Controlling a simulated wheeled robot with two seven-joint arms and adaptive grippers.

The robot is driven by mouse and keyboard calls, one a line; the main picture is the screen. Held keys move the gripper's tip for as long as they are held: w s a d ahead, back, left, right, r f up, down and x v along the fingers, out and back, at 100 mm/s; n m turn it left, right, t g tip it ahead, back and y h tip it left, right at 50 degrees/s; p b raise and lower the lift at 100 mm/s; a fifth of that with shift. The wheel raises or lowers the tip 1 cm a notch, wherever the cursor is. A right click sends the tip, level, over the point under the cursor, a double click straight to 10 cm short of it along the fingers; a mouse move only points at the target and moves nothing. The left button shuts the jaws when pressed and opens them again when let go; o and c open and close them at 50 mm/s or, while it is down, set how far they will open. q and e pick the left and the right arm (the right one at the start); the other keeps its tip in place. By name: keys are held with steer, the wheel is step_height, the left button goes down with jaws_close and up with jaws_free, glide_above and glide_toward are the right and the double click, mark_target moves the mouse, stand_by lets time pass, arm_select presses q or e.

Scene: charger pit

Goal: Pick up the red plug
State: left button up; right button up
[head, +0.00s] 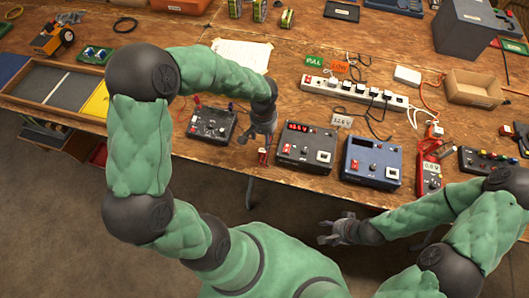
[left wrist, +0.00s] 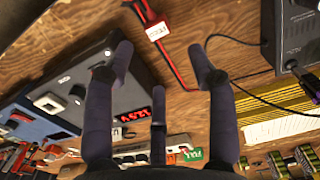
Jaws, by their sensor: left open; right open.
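My left gripper (head: 256,138) is open and points down over the front of the bench, between two dark boxes. A small red piece (head: 263,157), probably the red plug, shows just below its fingers at the front edge. In the left wrist view my open fingers (left wrist: 160,60) hold nothing. A red-and-black lead with a white tag (left wrist: 158,31) lies beyond the fingertips, with its end cut off by the top of the picture. My right gripper (head: 334,232) is open and empty, in front of the bench.
A charger with a red display (head: 306,147) stands right of my left gripper, and a blue charger (head: 372,160) is farther right. A dark box with knobs (head: 210,124) is to the left. A white power strip (head: 353,91) lies behind. Wires cross the wood.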

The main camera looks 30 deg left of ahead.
mark_target(263, 150)
arm_select(q)
step_height(263, 150, down, 3)
steer(key=shift+b, duration=0.35)
steer(key=f+b, duration=0.1)
steer(key=f, duration=0.1)
steer(key=s+f+b, duration=0.1)
steer(key=f, duration=0.2)
jaws_close()
